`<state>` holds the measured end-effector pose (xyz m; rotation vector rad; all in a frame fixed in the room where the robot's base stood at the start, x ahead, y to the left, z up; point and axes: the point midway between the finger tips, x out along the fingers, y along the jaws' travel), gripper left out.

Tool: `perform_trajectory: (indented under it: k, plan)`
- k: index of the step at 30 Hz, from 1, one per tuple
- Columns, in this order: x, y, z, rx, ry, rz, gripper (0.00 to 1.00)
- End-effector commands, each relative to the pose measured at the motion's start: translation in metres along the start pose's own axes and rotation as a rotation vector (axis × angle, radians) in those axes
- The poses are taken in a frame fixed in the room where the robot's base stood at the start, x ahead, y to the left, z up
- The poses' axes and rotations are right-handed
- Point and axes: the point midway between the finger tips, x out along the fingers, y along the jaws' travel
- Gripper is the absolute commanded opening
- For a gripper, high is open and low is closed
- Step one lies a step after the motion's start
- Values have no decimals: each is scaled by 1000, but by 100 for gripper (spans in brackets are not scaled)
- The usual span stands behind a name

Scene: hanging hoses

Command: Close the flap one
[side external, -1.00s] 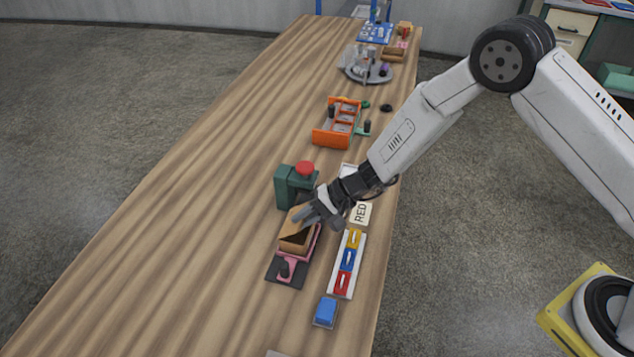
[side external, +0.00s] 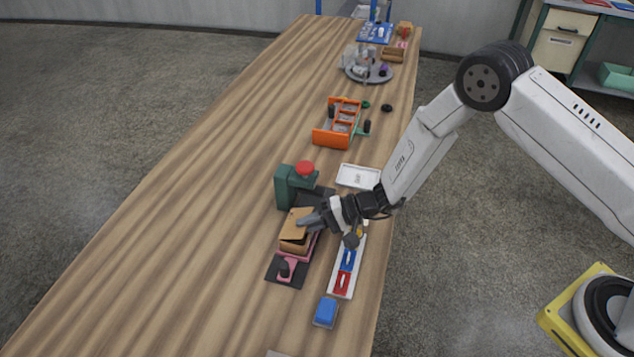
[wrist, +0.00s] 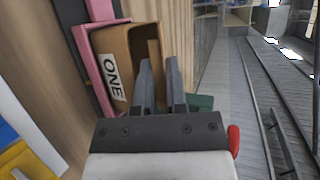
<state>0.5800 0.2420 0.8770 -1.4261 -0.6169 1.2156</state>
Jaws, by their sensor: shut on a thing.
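A small brown cardboard box (side external: 293,246) stands in a pink holder on the table, in the middle of the side external view. Its top flap (side external: 297,219) slants over the opening, with a dark gap below it on the right side. My gripper (side external: 308,222) reaches in from the right at the flap's edge. In the wrist view, the box shows its label "ONE" (wrist: 112,78), and my gripper (wrist: 160,82) is shut on the flap (wrist: 154,54), a thin brown strip at its two fingers. Exactly how the fingers grip the flap is partly hidden.
A green block with a red button (side external: 304,168) stands right behind the box. A white strip with coloured pieces (side external: 345,268) and a blue block (side external: 325,312) lie to the right. A white tray (side external: 358,177) and an orange rack (side external: 340,122) are farther back. The table's left is clear.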

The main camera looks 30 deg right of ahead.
Motion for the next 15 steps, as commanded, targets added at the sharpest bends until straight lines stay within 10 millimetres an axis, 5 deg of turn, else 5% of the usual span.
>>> perform_trajectory:
  k: [5, 6, 8, 15]
  plan:
    - [0, 0, 0, 0, 0, 0, 0]
    - [0, 0, 0, 0, 0, 0, 22]
    - [0, 0, 0, 0, 0, 0, 40]
    - [0, 0, 0, 1, 0, 2, 40]
